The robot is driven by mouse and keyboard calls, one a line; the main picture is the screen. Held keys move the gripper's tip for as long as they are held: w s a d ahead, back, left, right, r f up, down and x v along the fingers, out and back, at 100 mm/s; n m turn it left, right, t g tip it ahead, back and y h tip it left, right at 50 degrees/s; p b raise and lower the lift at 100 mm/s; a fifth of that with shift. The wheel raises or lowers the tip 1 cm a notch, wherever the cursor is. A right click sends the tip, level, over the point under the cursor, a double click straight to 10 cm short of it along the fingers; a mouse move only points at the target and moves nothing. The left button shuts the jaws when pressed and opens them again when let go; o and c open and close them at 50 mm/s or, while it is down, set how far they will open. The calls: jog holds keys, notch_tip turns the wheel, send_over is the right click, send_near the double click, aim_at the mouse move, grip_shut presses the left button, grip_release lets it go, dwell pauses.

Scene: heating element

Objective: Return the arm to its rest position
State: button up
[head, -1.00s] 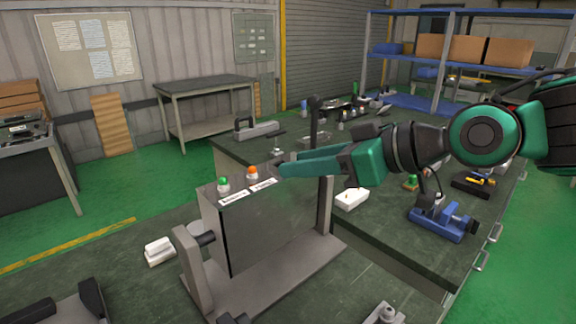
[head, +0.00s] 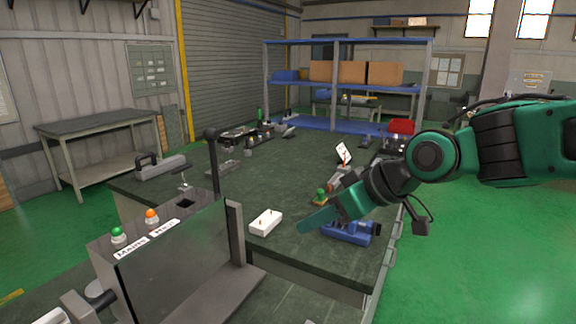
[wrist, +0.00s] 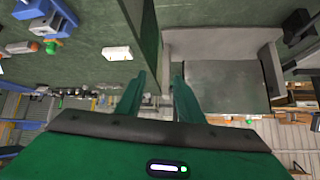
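My green gripper (head: 308,224) is in the air above the dark green bench (head: 274,185), to the right of the metal control box (head: 180,250). In the wrist view my two fingers (wrist: 159,85) are apart with nothing between them. My arm reaches in from the right edge of the head view. The box has a green lamp (head: 117,233) and an orange lamp (head: 151,215) on top, with white labels beside them. The box also shows to the right of my fingers in the wrist view (wrist: 225,88).
A white block (head: 265,222) lies on the bench left of my gripper. A blue vise (head: 349,232) is partly hidden behind my gripper. A dark post (head: 214,165) rises behind the box. Blue shelving (head: 335,85) stands at the back. Green floor is open at right.

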jog(key=s+d+f+m+h, duration=0.2)
jog(key=d+f+m+h, duration=0.15)
jog(key=d, duration=0.75)
jog(key=s+d+f+m+h, duration=0.2)
jog(key=d+f+m, duration=0.15)
jog(key=d, duration=0.65)
jog(key=s+d+f+m+g+h, duration=0.1)
jog(key=s+d+f+m+g, duration=0.1)
jog(key=s+d, duration=0.5)
jog(key=s+d+f+m+g+h, duration=0.1)
jog(key=s+d+f+m+g, duration=0.2)
jog(key=s+d+m, duration=0.4)
jog(key=s+d, duration=0.1)
jog(key=s, duration=0.3)
jog(key=shift+s+f+g, duration=0.25)
jog(key=shift+s+g, duration=0.1)
jog(key=shift+g, duration=0.05)
jog(key=shift+w+f, duration=0.25)
jog(key=shift+w, duration=0.4)
